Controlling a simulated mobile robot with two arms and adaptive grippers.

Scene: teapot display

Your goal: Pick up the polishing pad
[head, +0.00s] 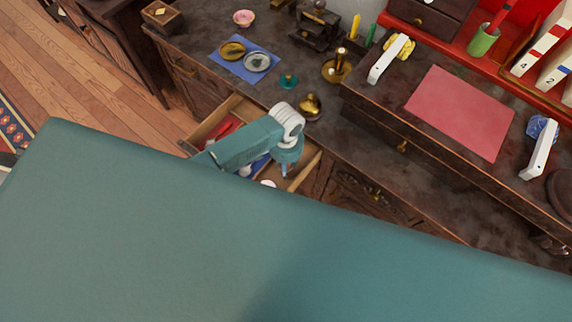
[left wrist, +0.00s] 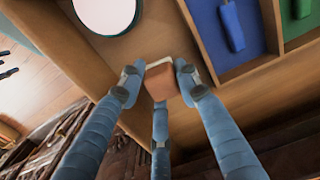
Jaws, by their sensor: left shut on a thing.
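My left gripper (left wrist: 160,82) is shut on a small block, the polishing pad (left wrist: 163,77), with a pale top and a reddish-brown side. The fingers sit on either side of it, with another finger below. The pad is over the open wooden drawer (left wrist: 215,32); whether it touches the drawer floor I cannot tell. In the head view my left gripper (head: 284,166) reaches down into the open drawer (head: 305,170), and its own arm hides the pad there. My right gripper is not in view.
A white round thing (left wrist: 105,12) lies in the drawer, beside compartments with a blue tool (left wrist: 231,26) and a green-handled one (left wrist: 300,8). On the dark counter above stand a brass pot (head: 310,106), a teal lid (head: 289,81) and a blue cloth (head: 231,64) with discs.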

